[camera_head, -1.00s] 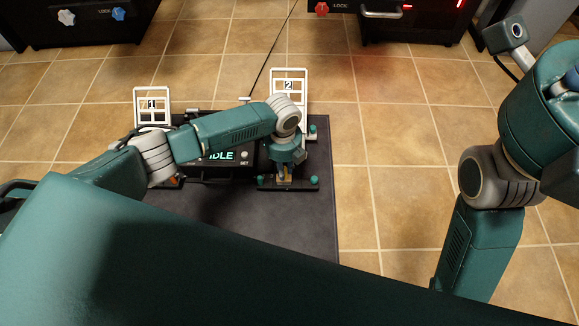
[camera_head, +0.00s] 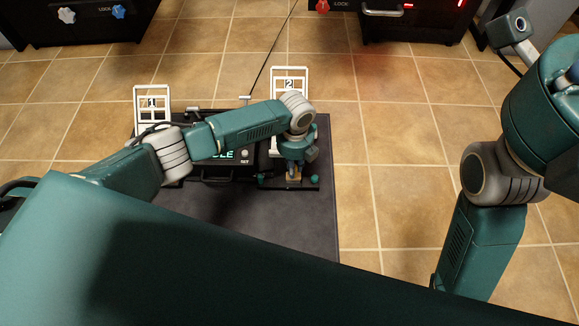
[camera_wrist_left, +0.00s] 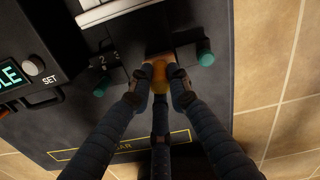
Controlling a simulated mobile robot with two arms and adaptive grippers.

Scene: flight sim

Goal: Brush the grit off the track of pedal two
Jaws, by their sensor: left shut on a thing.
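My left gripper (camera_head: 294,166) reaches down at the pedal two end of the pedal unit. In the left wrist view, my left gripper's fingers (camera_wrist_left: 160,86) are shut on an orange-brown block, seemingly the brush (camera_wrist_left: 159,70). Its lower end and any bristles are hidden, so I cannot tell whether it touches the track. Pedal two (camera_head: 277,84) is a white open-grid plate marked 2, standing upright behind the gripper. The track and any grit on it are hidden by my arm and the held block. My right gripper is not in view.
Pedal one (camera_head: 152,92) stands to the left. Between the pedals is a black console with a lit display (camera_head: 223,155), partly covered by my arm. Green knobs (camera_head: 315,179) flank the held block. A dark mat (camera_head: 300,225) lies under the unit, with tiled floor (camera_head: 385,150) clear to the right.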

